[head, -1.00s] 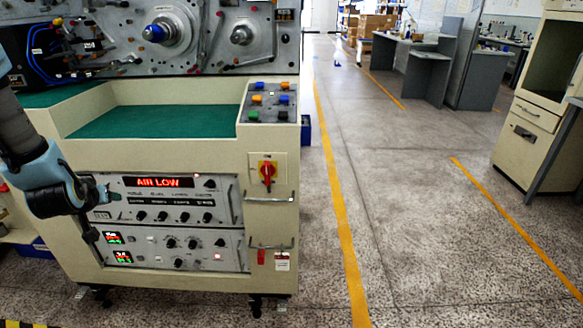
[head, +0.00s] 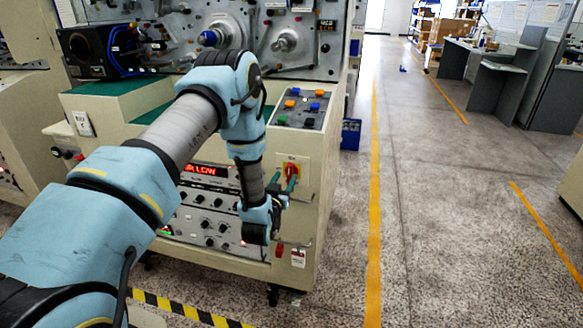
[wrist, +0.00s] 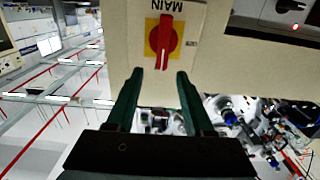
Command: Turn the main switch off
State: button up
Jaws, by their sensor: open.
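The main switch is a red rotary handle on a yellow plate (head: 291,168), on the cream front of the machine. In the wrist view the red handle (wrist: 165,42) stands upright in the picture, under an upside-down "MAIN" label. The handle's near end lines up with the gap between the fingertips. Whether the fingers reach around it cannot be told.
A red tag (head: 279,250) and a white label (head: 298,257) are below. The floor right of the machine is open, with a yellow line (head: 374,200).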

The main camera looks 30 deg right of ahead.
aim_at(289, 169)
jog(key=shift+p+x, duration=0.7)
jog(key=shift+x, duration=2.1)
jog(key=shift+w+a, duration=0.1)
jog(key=shift+c, duration=0.3)
grip_shut()
